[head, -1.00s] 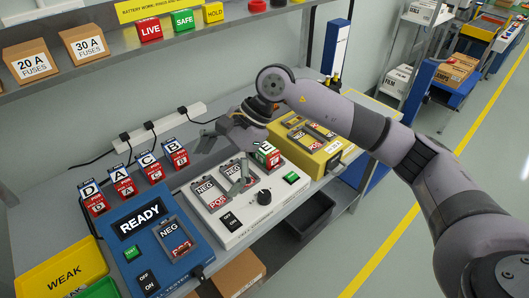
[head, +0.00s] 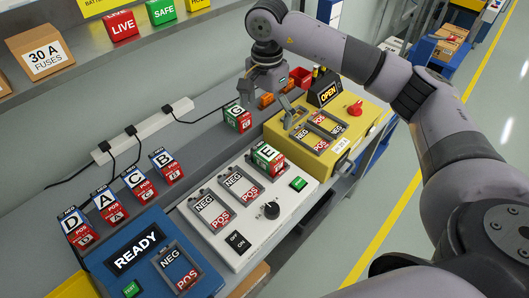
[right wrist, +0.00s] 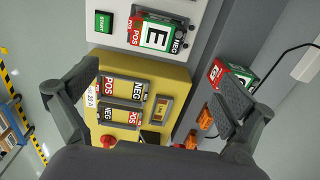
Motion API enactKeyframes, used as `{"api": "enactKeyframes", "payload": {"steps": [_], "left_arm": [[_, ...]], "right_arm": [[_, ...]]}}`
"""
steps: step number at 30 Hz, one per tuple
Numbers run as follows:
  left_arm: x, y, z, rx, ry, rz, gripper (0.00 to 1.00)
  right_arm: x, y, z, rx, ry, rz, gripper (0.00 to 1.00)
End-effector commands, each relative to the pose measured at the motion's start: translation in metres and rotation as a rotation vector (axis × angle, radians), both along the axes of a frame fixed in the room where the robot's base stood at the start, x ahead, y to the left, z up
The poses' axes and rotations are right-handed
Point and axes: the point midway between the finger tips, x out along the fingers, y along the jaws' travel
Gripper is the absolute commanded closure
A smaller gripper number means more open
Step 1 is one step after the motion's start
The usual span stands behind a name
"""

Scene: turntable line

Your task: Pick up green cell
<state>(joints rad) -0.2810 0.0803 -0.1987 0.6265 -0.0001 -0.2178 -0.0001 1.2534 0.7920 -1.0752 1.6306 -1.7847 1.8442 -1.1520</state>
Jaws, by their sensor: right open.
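Two cells with green and red on them show in the head view. Cell E (head: 267,158) sits in a slot at the back right of the white panel (head: 255,223). Cell G (head: 238,118) stands on the grey bench left of the yellow box (head: 345,148). My right gripper (head: 280,98) is open and empty, above the back left of the yellow box, right of cell G. In the right wrist view, cell E (right wrist: 158,34) is at the top and cell G (right wrist: 236,74) is partly behind a finger of my gripper (right wrist: 160,92). My left gripper is out of view.
Blue-and-red cells D (head: 76,227), A (head: 109,205), C (head: 138,185) and B (head: 166,166) stand by the power strip (head: 145,128). The blue READY unit (head: 152,250) is in front.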

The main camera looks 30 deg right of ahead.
Motion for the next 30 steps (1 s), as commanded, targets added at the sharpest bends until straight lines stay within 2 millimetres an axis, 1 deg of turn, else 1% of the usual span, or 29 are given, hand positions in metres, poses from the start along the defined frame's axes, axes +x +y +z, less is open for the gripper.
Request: {"api": "enactKeyframes", "payload": {"steps": [1,3,6,8,11,13,16,19,22,25,27,30], "left_arm": [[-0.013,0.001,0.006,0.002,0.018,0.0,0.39],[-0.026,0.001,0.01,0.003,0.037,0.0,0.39],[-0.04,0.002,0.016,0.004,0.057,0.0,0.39],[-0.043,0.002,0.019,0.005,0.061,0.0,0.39],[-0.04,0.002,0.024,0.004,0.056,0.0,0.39],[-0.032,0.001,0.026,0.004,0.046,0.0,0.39],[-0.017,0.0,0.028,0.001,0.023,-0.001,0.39],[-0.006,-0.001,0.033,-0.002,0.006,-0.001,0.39],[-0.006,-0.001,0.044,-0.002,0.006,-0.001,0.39],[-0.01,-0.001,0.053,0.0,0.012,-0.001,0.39],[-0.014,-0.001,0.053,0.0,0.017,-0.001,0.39],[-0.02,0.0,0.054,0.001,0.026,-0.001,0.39]], "right_arm": [[-0.001,0.0,-0.01,-0.001,0.007,-0.001,0.02],[-0.002,0.0,-0.025,-0.001,0.006,0.0,0.02],[-0.002,0.0,-0.047,-0.001,0.006,0.001,0.02],[-0.002,0.0,-0.06,0.0,0.006,0.0,0.02],[-0.002,0.0,-0.077,0.002,0.005,-0.001,0.02],[-0.001,0.0,-0.086,0.001,0.003,-0.001,0.02],[-0.001,0.0,-0.093,0.002,0.002,0.0,0.02],[-0.002,0.0,-0.098,0.001,0.001,0.001,0.02],[-0.005,0.001,-0.109,0.001,0.006,0.002,0.02],[-0.008,0.0,-0.125,0.001,0.006,0.0,0.02],[-0.006,0.0,-0.136,0.001,0.003,-0.001,0.02],[-0.006,0.001,-0.145,0.003,0.002,0.001,0.02]]}}
